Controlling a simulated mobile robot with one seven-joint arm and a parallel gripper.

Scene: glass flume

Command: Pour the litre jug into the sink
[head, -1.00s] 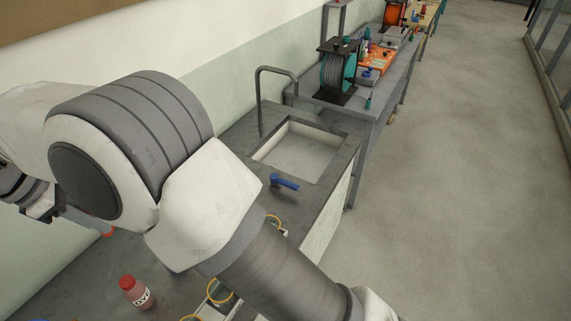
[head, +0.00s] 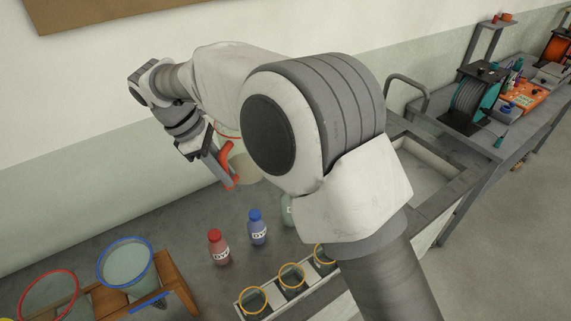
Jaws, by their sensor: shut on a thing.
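The litre jug (head: 244,166) is pale and see-through, with a red rim and a red handle. My gripper (head: 221,170) is shut on its handle, at the left of my arm in the head view. The jug is held above the grey bench and looks roughly upright. Its right side is hidden behind my arm, so I cannot see how full it is. The sink (head: 428,172) is a pale basin set in the bench to the right of my arm, partly hidden by it. The jug is well to the left of the sink.
A red dye bottle (head: 218,248), a blue one (head: 257,228) and a partly hidden green one stand below the jug. A white rack (head: 270,308) holds orange-rimmed cups. A wooden stand (head: 180,285) bears coloured-rim buckets. A bent tap (head: 408,88) rises by the sink.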

